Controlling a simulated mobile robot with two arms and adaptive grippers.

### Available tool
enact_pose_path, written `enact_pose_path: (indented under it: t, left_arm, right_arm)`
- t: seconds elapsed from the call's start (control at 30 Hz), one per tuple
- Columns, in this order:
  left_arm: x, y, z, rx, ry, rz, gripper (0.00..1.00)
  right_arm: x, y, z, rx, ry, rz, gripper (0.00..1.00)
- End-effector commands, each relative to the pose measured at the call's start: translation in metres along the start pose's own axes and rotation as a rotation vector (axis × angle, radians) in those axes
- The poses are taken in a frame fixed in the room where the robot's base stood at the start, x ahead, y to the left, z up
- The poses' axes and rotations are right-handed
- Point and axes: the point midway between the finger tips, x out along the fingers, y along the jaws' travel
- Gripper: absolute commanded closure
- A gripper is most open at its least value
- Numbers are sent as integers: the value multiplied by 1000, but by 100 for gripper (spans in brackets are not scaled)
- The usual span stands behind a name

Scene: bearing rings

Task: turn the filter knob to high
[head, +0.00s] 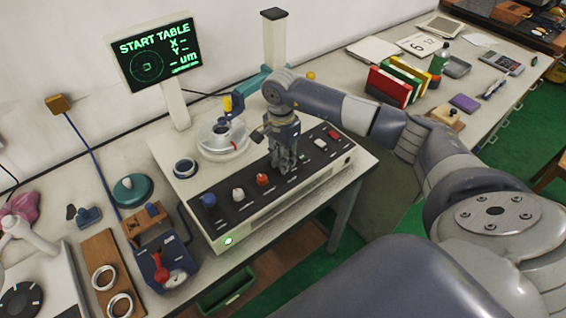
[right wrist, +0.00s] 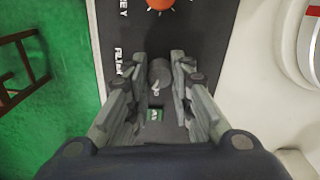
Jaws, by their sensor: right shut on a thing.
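The filter knob (right wrist: 160,72) is a small grey knob on the dark control panel. In the right wrist view it sits between the fingers, beside a partly hidden white label that seems to read FILTER. My right gripper (head: 284,166) points down over the panel (head: 232,218) and hides the knob in the head view. In the right wrist view the gripper (right wrist: 160,85) is shut on the knob, one finger on each side. The knob's exact pointer setting is hard to read. My left gripper is not in view.
An orange-red knob (head: 262,180), a white knob (head: 238,194) and a blue knob (head: 209,200) stand left of the gripper. White (head: 321,144) and red (head: 333,134) controls lie right. A round turntable (head: 222,141) stands behind; a screen (head: 157,52) reads START TABLE.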

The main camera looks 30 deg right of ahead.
Motion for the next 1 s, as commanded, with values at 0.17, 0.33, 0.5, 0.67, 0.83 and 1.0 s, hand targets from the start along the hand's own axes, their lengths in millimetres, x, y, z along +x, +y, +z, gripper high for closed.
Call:
enact_pose_path:
  t: [0.17,0.33,0.5,0.67,0.83,1.0]
  left_arm:
    - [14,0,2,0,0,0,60]
    - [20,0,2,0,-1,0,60]
    - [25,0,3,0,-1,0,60]
    - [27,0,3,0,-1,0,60]
    - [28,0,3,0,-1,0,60]
    - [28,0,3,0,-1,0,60]
  right_arm:
    - [1,-1,0,145,-5,-4,100]
    - [0,-1,0,265,-10,-4,100]
    - [0,-1,-1,354,-13,-3,100]
    - [-1,-1,-1,406,-14,-3,100]
    - [-1,-1,-1,430,-15,-3,100]
    - [-2,-1,-1,435,-16,-3,100]
